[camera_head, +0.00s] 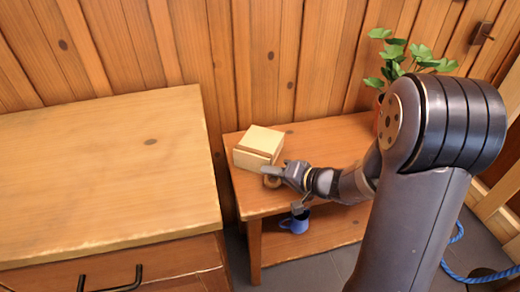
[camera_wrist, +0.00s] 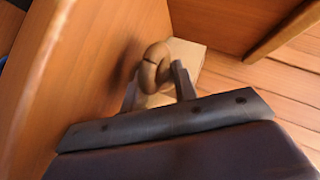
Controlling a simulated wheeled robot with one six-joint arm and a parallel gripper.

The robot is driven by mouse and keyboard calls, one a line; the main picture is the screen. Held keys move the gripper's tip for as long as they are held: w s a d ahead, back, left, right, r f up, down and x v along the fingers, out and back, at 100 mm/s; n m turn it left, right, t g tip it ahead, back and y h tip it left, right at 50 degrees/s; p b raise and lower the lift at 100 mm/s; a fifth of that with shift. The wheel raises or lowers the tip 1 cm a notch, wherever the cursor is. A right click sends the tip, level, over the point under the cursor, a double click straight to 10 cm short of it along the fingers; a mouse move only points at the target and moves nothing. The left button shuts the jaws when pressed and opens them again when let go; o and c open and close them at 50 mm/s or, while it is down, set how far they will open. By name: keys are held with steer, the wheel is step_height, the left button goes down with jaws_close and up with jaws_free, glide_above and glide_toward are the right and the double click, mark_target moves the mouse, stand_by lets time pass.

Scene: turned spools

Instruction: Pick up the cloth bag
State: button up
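I cannot clearly make out a cloth bag in either view. A small brown, ring-like thing (camera_head: 272,182) is at the front of the low wooden table (camera_head: 325,135). It shows in the wrist view as a rounded brown loop (camera_wrist: 153,66). My gripper (camera_head: 271,175) is right at it, over the table's front left part. In the wrist view the fingers of my gripper (camera_wrist: 157,88) stand apart, one on each side of the loop. I see no clear grip on it. The loop's lower part is partly hidden.
A pale box-like block (camera_head: 258,143) is just behind the ring-like thing. A blue mug (camera_head: 296,222) is on the lower shelf. A potted plant (camera_head: 405,58) is at the table's back right. A larger wooden cabinet (camera_head: 110,165) is at left, its top bare.

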jaws_close()
step_height(320, 180, up, 10)
steer(key=p, duration=0.3)
stand_by(0.4)
